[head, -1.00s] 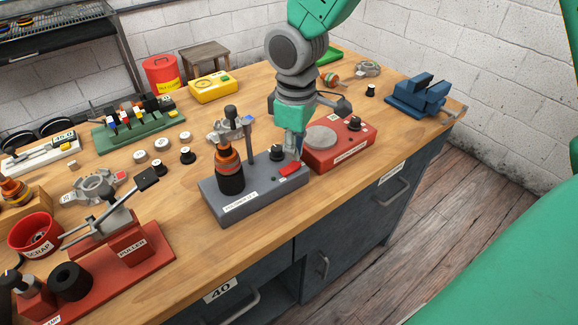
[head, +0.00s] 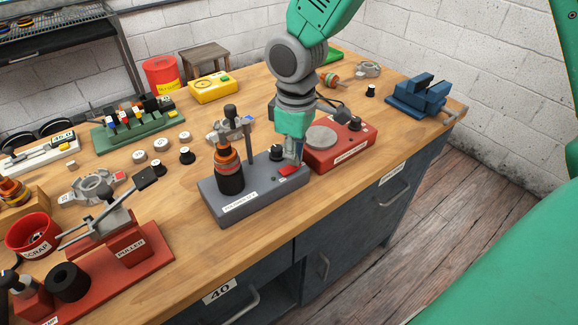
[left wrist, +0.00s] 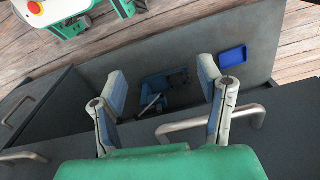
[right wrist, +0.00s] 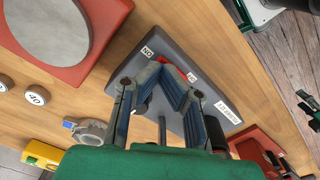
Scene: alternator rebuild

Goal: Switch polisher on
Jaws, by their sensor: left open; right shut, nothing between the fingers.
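A grey machine base (head: 225,208) stands near the table's front edge. It carries an upright copper-and-black rotor (head: 229,172), a post, a black knob (head: 276,153) and a red switch (head: 289,170); its front label is too small to read surely. My right gripper (head: 292,160) is shut and empty, pointing down with its fingertips at the red switch. In the right wrist view the fingertips (right wrist: 165,72) meet beside the red switch (right wrist: 179,68), between two small white labels, one reading ON upside down. Touch cannot be told. My left gripper (left wrist: 162,75) is open and empty, away from the base.
A red unit with a round grey disc (head: 321,137) stands just right of the grey base. A blue vise (head: 420,97) is at the right corner. A red puller (head: 128,240) and a scrap bowl (head: 33,233) are at the left. Below the left gripper is an open drawer (left wrist: 185,112).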

